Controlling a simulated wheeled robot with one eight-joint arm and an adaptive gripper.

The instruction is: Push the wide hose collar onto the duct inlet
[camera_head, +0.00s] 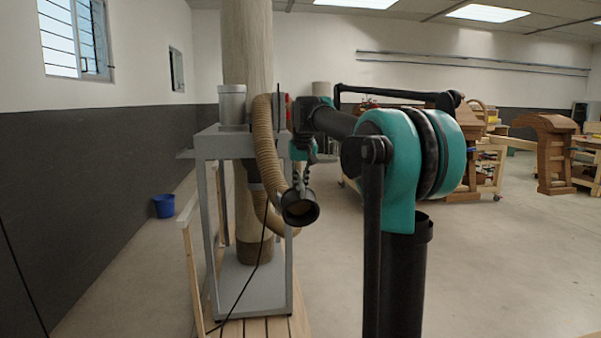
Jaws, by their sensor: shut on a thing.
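The wide hose collar (300,209) is a black, open-mouthed ring at the end of a ribbed tan hose (267,150). Its dark mouth faces me and tilts slightly down. My gripper (301,187) reaches down from above and is shut on the collar's upper side; the fingertips are small and dark against it. The collar hangs in the air in front of the right side of a grey metal frame (206,230). I cannot clearly make out the duct inlet; a short grey cylinder (232,106) stands upright on top of the frame, and its role is unclear.
A tall cloth bag (247,55) rises behind the frame. A thin black cable (243,290) runs down to the slatted wooden base (257,328). A blue bucket (164,206) stands by the left wall. Wooden chair forms (552,150) stand at the right; the floor between is open.

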